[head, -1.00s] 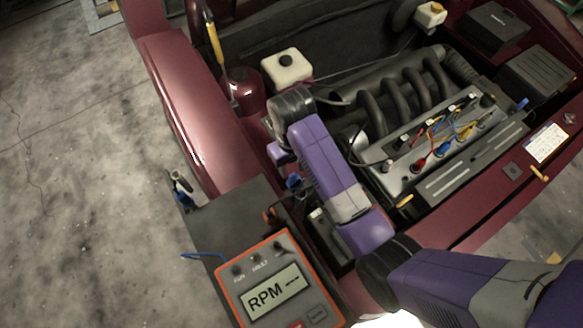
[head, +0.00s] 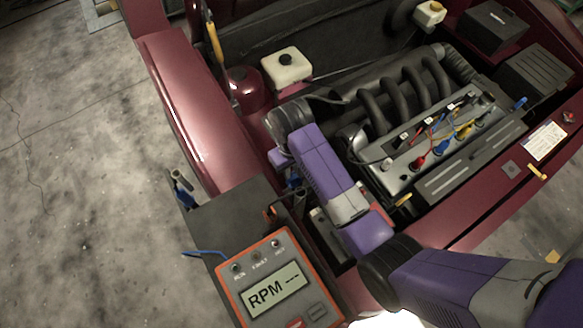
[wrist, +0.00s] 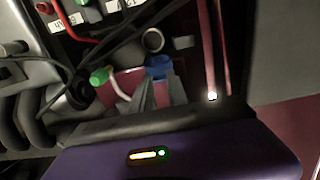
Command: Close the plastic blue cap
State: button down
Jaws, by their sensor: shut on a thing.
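In the wrist view the blue cap (wrist: 158,67) shows just beyond the tips of my gripper (wrist: 160,82). The grey fingers come together at the cap's near side, and my gripper looks shut on it. The fingers hide its lower part, so I cannot tell whether the cap is seated or tilted. In the head view only a small dark blue patch of the cap (head: 293,182) shows beside my purple wrist link; my fingers are hidden there behind the arm.
An orange RPM meter (head: 272,290) stands at the front left on a dark surface. The engine (head: 400,165) with coloured leads lies to the right of my arm. A white tank (head: 287,70) and a red canister (head: 243,92) stand behind. A green-capped part (wrist: 99,77) is close left of my fingers.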

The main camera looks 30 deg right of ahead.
aim_at(304, 196)
jog(key=shift+s, duration=0.1)
jog(key=shift+s+r+t, duration=0.15)
jog(key=shift+s+t, duration=0.75)
jog(key=shift+t, duration=0.3)
jog(key=s+t+b, duration=0.1)
jog(key=s+t, duration=0.1)
jog(key=shift+t, duration=0.3)
jog(key=shift+s+f+t+b, duration=0.65)
jog(key=shift+s+t+b, duration=0.35)
jog(key=shift+b, duration=0.15)
jog(key=shift+s+f+t+b, duration=0.6)
jog(key=shift+s+t+b, duration=0.35)
jog(key=shift+b, duration=0.15)
jog(key=shift+s+f+t+b, duration=0.65)
jog(key=shift+s+t+b, duration=0.35)
jog(key=shift+b, duration=0.15)
jog(key=shift+s+f, duration=0.3)
jog(key=shift+f, duration=0.3)
jog(key=shift+s+f, duration=0.25)
jog(key=shift+f, duration=0.35)
